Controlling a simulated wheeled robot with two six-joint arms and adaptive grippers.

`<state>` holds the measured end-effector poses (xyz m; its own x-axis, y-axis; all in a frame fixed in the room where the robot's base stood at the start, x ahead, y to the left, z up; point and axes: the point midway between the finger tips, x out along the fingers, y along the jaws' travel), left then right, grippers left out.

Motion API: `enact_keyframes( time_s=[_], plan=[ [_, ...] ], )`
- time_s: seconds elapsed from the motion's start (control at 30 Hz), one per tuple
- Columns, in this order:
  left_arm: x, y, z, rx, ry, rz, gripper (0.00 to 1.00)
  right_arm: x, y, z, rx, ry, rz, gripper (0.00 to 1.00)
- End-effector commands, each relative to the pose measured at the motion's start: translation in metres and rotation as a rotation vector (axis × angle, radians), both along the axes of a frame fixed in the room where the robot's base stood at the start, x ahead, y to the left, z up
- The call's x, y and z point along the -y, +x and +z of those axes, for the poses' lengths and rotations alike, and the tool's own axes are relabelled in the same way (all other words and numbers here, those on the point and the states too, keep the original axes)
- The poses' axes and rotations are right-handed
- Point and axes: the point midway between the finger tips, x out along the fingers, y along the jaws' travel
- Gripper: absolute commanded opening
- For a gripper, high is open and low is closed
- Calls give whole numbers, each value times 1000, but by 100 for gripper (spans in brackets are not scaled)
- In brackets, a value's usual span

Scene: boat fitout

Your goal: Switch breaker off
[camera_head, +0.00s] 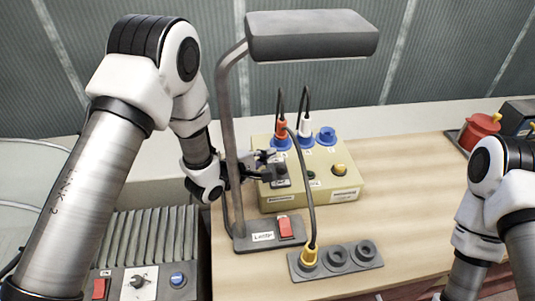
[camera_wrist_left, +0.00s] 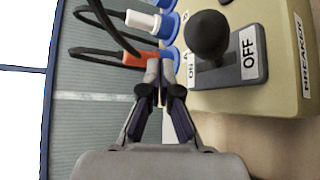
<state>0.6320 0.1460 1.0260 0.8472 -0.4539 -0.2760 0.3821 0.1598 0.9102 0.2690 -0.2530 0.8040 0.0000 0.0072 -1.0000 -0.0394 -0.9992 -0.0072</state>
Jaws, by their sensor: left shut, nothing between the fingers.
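The breaker is a dark plate (camera_wrist_left: 230,76) with a round black knob (camera_wrist_left: 208,38) on a beige box (camera_head: 345,183). In the left wrist view the plate has an ON label at its left and an OFF label (camera_wrist_left: 249,52) at its right. The knob shows nearer the ON side. My left gripper (camera_wrist_left: 160,75) is shut and empty, beside the plate on its ON side. In the head view my left gripper (camera_head: 264,160) is at the left of the box and partly hides the breaker. My right gripper is out of view.
Orange (camera_head: 282,129) and white (camera_head: 305,125) plugs with black cables stand in blue sockets on the box. A grey lamp post (camera_head: 228,130) rises close to my left arm. A socket strip (camera_head: 337,257) with a yellow plug lies in front.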

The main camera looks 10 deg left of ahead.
Motion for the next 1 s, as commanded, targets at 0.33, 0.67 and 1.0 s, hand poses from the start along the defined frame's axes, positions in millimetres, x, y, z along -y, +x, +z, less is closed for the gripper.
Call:
enact_keyframes(
  time_s=[0.33,0.67,1.0],
  plan=[
    [0,1,25,4,-1,0,0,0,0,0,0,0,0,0],
    [0,0,89,2,0,-1,0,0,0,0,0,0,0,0],
    [0,0,100,-1,0,0,0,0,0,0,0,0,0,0]
  ],
)
